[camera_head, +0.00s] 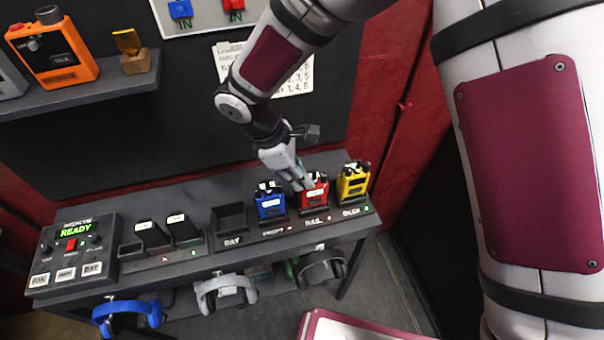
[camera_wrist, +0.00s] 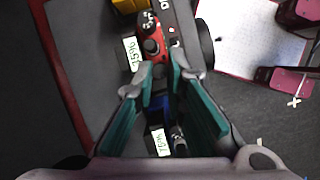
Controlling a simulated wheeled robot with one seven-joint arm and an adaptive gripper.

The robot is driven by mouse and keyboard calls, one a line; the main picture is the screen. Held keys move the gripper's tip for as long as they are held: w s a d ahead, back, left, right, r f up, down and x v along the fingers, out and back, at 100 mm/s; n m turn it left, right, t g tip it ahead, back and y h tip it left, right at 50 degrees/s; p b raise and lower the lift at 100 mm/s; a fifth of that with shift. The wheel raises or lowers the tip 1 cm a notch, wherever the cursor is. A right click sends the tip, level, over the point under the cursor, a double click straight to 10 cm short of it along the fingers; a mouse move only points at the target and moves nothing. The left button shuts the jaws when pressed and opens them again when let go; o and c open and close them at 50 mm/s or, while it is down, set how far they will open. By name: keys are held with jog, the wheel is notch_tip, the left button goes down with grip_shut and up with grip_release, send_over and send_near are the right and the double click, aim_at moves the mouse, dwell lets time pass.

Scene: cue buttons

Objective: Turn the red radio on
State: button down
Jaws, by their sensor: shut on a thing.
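The red radio (camera_head: 314,195) stands upright in its slot on the charging shelf, between the blue radio (camera_head: 269,202) and the yellow radio (camera_head: 353,182). My gripper (camera_head: 303,182) is at its top from above, shut on it, and hides part of that top. In the wrist view the red radio (camera_wrist: 150,28) shows its black knobs and a white label just beyond my fingertips (camera_wrist: 161,78). The exact contact between fingers and knob is hard to see. The blue radio (camera_wrist: 158,118) shows between my fingers, nearer the palm.
A console (camera_head: 72,250) with a green READY display stands at the left end of the shelf. An empty slot (camera_head: 230,220) lies left of the blue radio. Headsets (camera_head: 222,291) hang below the shelf front. An orange radio (camera_head: 55,52) stands on an upper shelf.

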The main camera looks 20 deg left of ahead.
jog(key=shift+w+m+g, duration=0.1)
jog(key=shift+m+g, duration=0.3)
jog(key=shift+m, duration=0.7)
jog(key=c, duration=1.6)
grip_release()
jog(key=shift+r, duration=0.1)
jog(key=v, duration=1.2)
